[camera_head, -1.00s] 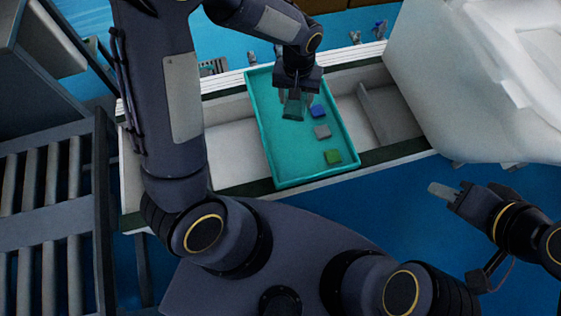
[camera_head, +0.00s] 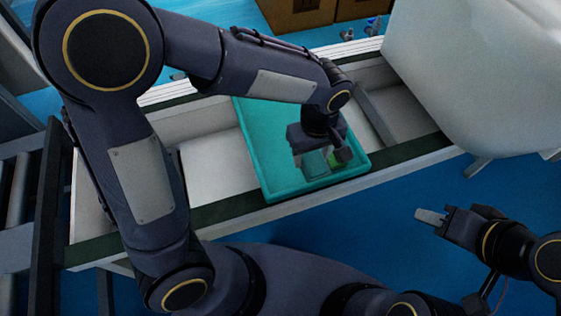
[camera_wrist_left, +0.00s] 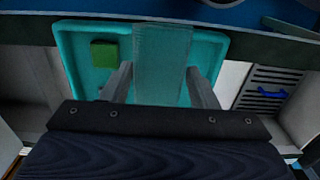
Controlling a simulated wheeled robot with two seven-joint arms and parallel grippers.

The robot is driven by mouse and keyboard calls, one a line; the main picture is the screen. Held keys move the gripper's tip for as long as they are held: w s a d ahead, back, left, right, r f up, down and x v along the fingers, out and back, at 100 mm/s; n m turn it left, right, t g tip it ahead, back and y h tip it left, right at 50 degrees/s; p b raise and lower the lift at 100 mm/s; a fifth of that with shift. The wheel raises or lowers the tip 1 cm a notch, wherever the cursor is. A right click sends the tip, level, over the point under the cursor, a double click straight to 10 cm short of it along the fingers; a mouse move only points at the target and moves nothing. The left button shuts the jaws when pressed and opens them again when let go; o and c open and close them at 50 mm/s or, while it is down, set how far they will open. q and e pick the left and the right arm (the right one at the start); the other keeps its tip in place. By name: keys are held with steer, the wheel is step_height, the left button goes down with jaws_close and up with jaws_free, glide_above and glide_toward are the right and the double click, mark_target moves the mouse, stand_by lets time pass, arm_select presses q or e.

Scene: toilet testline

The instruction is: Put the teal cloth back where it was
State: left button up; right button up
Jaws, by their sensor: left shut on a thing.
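The teal cloth (camera_head: 315,164) is between the fingers of my left gripper (camera_head: 322,160), low over the front part of the teal tray (camera_head: 276,190). In the left wrist view the teal cloth (camera_wrist_left: 162,65) looks like a translucent strip between the two grey fingers of the left gripper (camera_wrist_left: 160,85). The picture does not settle whether the cloth touches the tray floor. A green block (camera_wrist_left: 104,50) lies in the tray beside the cloth; it shows partly in the head view (camera_head: 335,158). My right gripper (camera_head: 432,217) is off to the right, over blue floor, away from the tray.
The tray sits across a white trough with a dark green front rail (camera_head: 228,207). A large white toilet body (camera_head: 470,75) stands to the right. Brown boxes (camera_head: 295,12) are at the back. A small blue object (camera_wrist_left: 270,92) lies outside the tray.

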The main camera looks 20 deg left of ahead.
arm_select(q)
steer(key=b, duration=0.2)
glide_above(280, 166)
steer(key=f, duration=0.7)
steer(key=shift+s+d, duration=0.1)
steer(key=shift+d, duration=0.25)
steer(key=f, duration=0.1)
steer(key=f+b, duration=0.1)
steer(key=f, duration=0.2)
steer(key=shift+a, duration=0.3)
steer(key=shift+r, duration=0.15)
steer(key=shift+f+b, duration=0.25)
steer(key=shift+b, duration=0.05)
steer(key=o, duration=0.9)
steer(key=shift+r, duration=0.1)
steer(key=shift+o, duration=0.2)
